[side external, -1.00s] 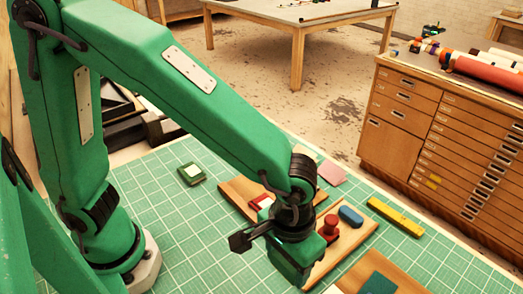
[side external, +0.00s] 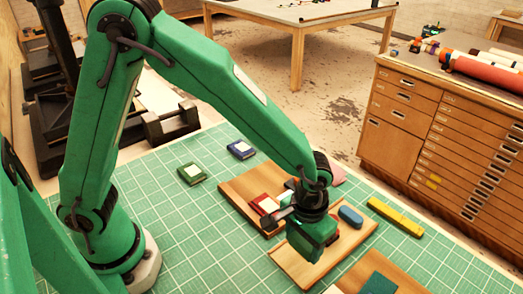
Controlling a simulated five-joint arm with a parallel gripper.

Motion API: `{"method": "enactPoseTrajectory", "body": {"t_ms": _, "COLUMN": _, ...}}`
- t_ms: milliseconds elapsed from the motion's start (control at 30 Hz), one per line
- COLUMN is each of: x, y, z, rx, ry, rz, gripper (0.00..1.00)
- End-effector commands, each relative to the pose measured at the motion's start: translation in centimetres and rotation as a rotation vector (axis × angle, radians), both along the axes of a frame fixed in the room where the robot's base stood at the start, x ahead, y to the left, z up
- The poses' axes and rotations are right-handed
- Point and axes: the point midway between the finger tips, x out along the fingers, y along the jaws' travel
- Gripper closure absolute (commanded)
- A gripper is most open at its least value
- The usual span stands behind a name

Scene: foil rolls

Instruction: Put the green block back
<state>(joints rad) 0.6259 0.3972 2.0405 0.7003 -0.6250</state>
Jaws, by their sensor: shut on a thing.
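My gripper (side external: 316,246) is low over the middle wooden board (side external: 345,243), pointing down. It is shut on a green block, which is hard to tell apart from my gripper's own green body. I cannot see whether the block touches the board. A blue rounded piece (side external: 350,217) lies on the same board, just right of my gripper. A flat dark green piece (side external: 378,284) lies on another wooden board (side external: 402,287) at the bottom edge.
A red pad with a pale top (side external: 265,206) sits on the back board (side external: 236,190). A green pad (side external: 191,174) and a blue pad (side external: 241,149) lie on the green mat (side external: 190,235). A yellow bar (side external: 395,217) lies at right. The front left mat is clear.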

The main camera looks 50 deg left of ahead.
Motion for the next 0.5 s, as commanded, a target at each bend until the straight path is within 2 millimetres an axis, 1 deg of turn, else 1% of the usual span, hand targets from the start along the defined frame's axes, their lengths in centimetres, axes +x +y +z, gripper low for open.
{"method": "enactPoseTrajectory", "body": {"t_ms": 200, "x": -0.1, "y": 0.0, "z": -2.5, "rx": 0.002, "ry": 0.003, "rz": 0.000, "gripper": 0.60}}
{"method": "enactPoseTrajectory", "body": {"t_ms": 300, "x": -0.1, "y": 0.0, "z": -3.2, "rx": 0.001, "ry": 0.002, "rz": 0.000, "gripper": 0.60}}
{"method": "enactPoseTrajectory", "body": {"t_ms": 500, "x": -0.1, "y": 0.0, "z": -3.5, "rx": 0.000, "ry": 0.001, "rz": 0.000, "gripper": 0.60}}
